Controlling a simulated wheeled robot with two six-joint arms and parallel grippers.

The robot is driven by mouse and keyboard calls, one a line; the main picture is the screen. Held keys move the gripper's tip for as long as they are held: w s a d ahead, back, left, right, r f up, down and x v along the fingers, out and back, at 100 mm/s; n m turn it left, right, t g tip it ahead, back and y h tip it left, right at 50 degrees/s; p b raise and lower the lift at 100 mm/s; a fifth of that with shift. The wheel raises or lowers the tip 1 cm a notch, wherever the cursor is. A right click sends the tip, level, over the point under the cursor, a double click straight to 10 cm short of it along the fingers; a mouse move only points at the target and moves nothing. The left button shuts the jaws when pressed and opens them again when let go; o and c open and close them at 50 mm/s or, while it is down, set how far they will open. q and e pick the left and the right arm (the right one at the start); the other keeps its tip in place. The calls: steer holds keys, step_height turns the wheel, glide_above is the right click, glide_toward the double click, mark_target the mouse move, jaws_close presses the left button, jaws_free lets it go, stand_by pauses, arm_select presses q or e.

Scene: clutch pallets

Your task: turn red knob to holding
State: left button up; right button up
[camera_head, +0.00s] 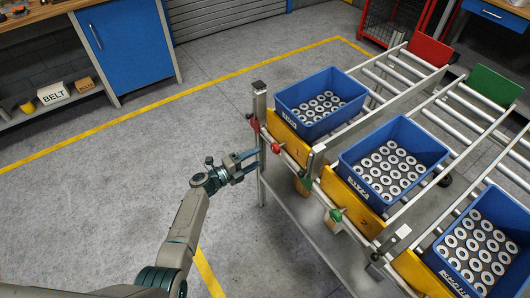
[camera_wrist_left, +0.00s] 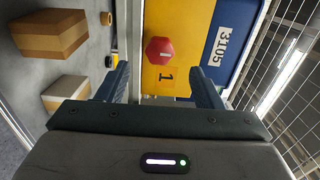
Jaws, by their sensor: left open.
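The red knob (camera_head: 276,148) is on the front rail of the roller rack, by the yellow plate numbered 1. In the left wrist view the red knob (camera_wrist_left: 159,51) is eight-sided with a pale mark on its face, in front of the yellow plate (camera_wrist_left: 163,82). My left gripper (camera_head: 254,163) is open and just left of the knob in the head view. In the wrist view its two fingers (camera_wrist_left: 160,84) stand apart, with the knob in line with the gap beyond them. No contact with the knob shows. My right gripper is out of view.
Blue bins (camera_head: 284,97) of metal rings stand on the roller lanes. A green knob (camera_head: 336,214) is on the rail by plate 2. Cardboard boxes (camera_wrist_left: 50,35) show beside the rail in the wrist view. The floor left of the rack is clear.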

arm_select(q)
steer(key=shift+v, duration=1.65)
steer(key=shift+f, duration=0.1)
steer(key=s+a+f+m+g+y, duration=0.3)
steer(key=s+a+f+m+y, duration=0.2)
steer(key=s+f+m, duration=0.85)
steer(key=s+a+f+m+g+y, duration=0.35)
steer(key=s+f, duration=0.65)
steer(key=f, duration=0.8)
steer(key=s+a+f+m+g+y, duration=0.1)
steer(key=s+a+f+m+y, duration=0.1)
steer(key=s+m, duration=0.7)
steer(key=s+a+f+m+g+y, duration=0.1)
steer(key=s+a+f+m, duration=0.4)
steer(key=s, duration=0.7)
steer(key=s+a+f+m+g+y, duration=0.1)
steer(key=s+a+f+m+y, duration=0.2)
steer(key=s+a+m, duration=0.3)
steer(key=s+m+y, duration=0.1)
steer(key=s+m, duration=0.4)
steer(key=m, duration=0.1)
steer(key=shift+a+f+m, duration=0.2)
steer(key=shift+f+m, duration=0.1)
steer(key=shift+m, duration=0.1)
steer(key=shift+s, duration=0.15)
steer(key=shift+c, duration=0.2)
